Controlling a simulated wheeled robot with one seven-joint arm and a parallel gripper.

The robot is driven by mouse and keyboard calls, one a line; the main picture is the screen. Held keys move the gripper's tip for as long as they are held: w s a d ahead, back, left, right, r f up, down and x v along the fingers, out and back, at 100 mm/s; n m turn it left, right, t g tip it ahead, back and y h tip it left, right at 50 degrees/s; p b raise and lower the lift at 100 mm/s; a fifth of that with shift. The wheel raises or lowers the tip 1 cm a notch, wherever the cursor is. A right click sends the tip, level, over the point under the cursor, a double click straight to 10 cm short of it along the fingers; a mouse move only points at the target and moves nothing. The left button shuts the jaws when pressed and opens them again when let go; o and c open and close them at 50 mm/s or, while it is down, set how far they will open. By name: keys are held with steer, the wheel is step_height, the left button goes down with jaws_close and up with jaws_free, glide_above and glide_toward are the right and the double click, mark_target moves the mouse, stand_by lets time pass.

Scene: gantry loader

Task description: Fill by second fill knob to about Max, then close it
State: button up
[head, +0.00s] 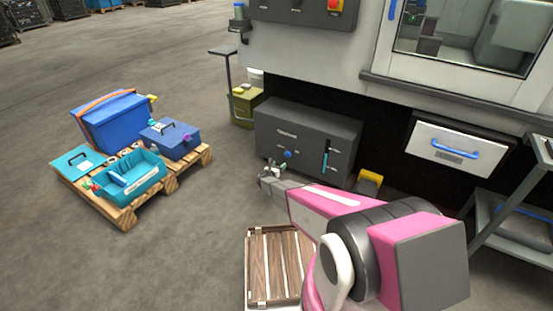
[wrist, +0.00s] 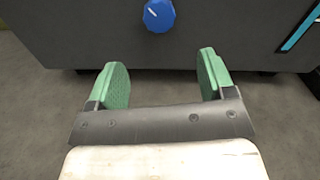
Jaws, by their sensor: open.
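A dark grey tank box (head: 285,125) stands low under the machine. A round blue knob (head: 287,154) with a white pointer line sits on its front. In the wrist view the blue knob (wrist: 159,15) is at the top, beyond the fingertips and between them; the pointer line slants. A cyan level strip (head: 326,160) is right of the knob; part of it shows in the wrist view (wrist: 299,28). Its level against Max is too small to read. My gripper (head: 270,178) is open and empty, apart from the knob; its green fingers show in the wrist view (wrist: 163,70). I cannot tell which fill knob is second.
A wooden crate (head: 249,268) stands on the floor below my arm. A pallet (head: 125,215) with blue boxes is at the left. An olive can (head: 245,108) stands beside the tank box, and a white drawer (head: 430,138) with a blue handle is at the right.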

mark_target(287, 155)
steer(key=x, duration=1)
steer(key=shift+w+d, duration=0.1)
steer(key=shift+w, duration=0.2)
steer(key=c, duration=0.9)
